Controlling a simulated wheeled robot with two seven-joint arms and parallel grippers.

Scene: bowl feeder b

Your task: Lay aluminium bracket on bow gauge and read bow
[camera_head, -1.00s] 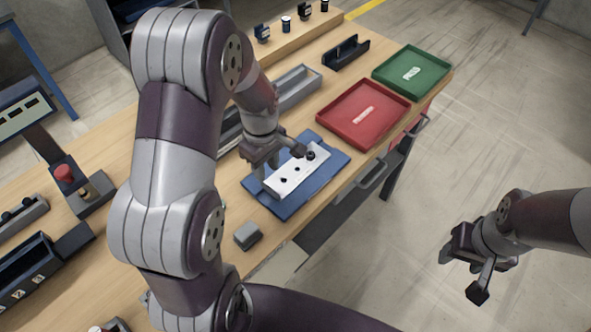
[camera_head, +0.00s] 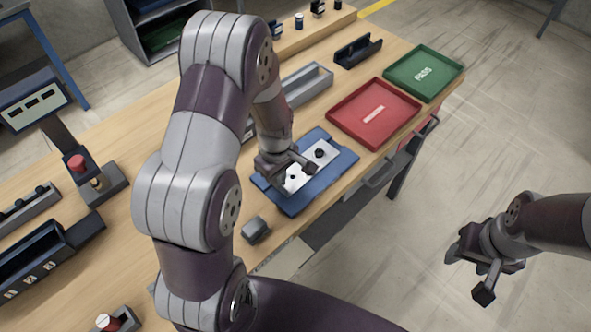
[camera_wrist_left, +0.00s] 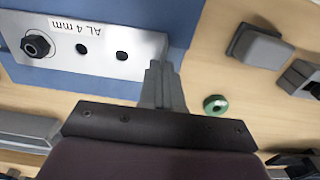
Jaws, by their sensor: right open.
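The aluminium bracket, a pale flat plate (camera_head: 321,151), lies on a blue mat (camera_head: 296,206). In the left wrist view the plate (camera_wrist_left: 100,52) shows a label reading AL 4 mm, two dark holes and a black nut-like part at one end. My left gripper (camera_head: 270,178) is low over the near-left end of the plate and hides part of it. Its fingers (camera_wrist_left: 160,72) overlap the plate's end in the left wrist view; their gap and contact are unclear. My right gripper (camera_head: 450,256) is open and empty, off the table. I cannot identify the bow gauge for certain.
A red tray (camera_head: 346,127) and a green PASS tray (camera_head: 400,86) stand right of the mat. A grey block (camera_head: 256,230) sits near the front edge. A red-buttoned device (camera_head: 76,164) and a numbered dark rack (camera_head: 42,255) are at left. A grey trough (camera_head: 305,86) lies behind.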

